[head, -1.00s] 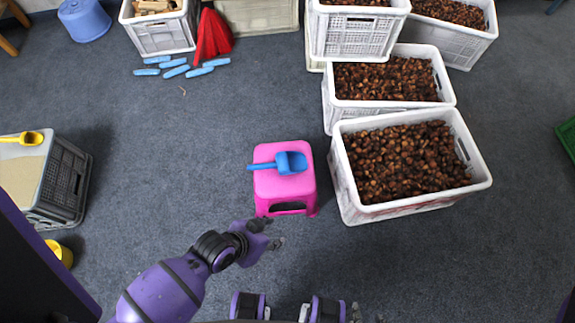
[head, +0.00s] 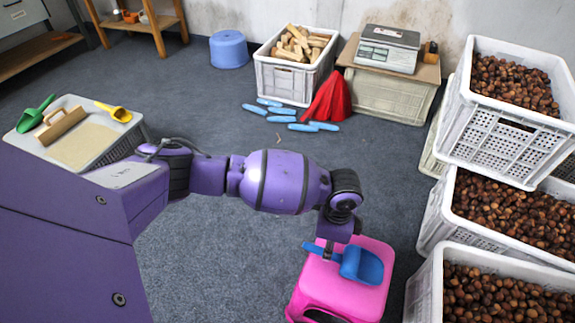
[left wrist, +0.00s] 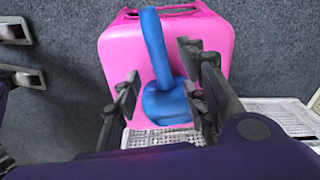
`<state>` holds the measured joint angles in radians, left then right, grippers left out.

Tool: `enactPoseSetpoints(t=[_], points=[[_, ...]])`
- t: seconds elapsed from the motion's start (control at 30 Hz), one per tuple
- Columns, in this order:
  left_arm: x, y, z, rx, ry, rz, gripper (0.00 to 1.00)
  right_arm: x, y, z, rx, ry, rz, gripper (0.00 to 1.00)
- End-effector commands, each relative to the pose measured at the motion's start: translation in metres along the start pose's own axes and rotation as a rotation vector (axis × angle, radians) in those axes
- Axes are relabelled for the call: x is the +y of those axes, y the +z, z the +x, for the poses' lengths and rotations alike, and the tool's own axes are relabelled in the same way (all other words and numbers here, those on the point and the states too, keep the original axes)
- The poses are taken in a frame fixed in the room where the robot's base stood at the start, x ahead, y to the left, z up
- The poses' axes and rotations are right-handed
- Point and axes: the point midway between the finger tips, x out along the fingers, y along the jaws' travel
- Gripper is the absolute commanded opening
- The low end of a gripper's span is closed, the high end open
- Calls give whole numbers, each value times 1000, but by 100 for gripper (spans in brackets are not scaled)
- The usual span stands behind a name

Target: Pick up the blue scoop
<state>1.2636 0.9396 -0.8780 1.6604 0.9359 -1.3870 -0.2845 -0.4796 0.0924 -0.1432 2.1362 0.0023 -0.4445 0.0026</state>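The blue scoop (head: 362,266) lies on top of the pink stool (head: 345,293) in the head view. My left gripper (head: 329,250) is directly over the stool, at the handle side of the scoop, and partly hides the handle. In the left wrist view the blue scoop (left wrist: 156,45) lies between the two fingers of my left gripper (left wrist: 160,66), its handle pointing up the picture. The fingers stand apart, one on each side of it, with gaps visible. The pink stool (left wrist: 215,40) fills the background there. My right gripper is not in view.
White crates of chestnuts (head: 433,215) stand close to the stool on the right. Blue items (head: 303,127) and a red piece (head: 327,100) lie on the floor behind.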

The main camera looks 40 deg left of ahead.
Motion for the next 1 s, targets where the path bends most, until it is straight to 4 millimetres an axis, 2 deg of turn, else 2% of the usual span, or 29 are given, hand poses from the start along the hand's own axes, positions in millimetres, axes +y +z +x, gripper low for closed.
enactPoseSetpoints(t=[0.03,0.27,0.5,0.77,1.0], points=[[-1,-1,8,1,0,1,39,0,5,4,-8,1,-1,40],[-1,0,29,2,-1,0,39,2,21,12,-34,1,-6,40],[-1,2,66,2,-1,1,39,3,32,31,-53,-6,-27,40],[-2,2,66,4,-4,0,39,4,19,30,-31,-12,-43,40],[-2,2,66,4,-4,0,8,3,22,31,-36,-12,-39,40]])
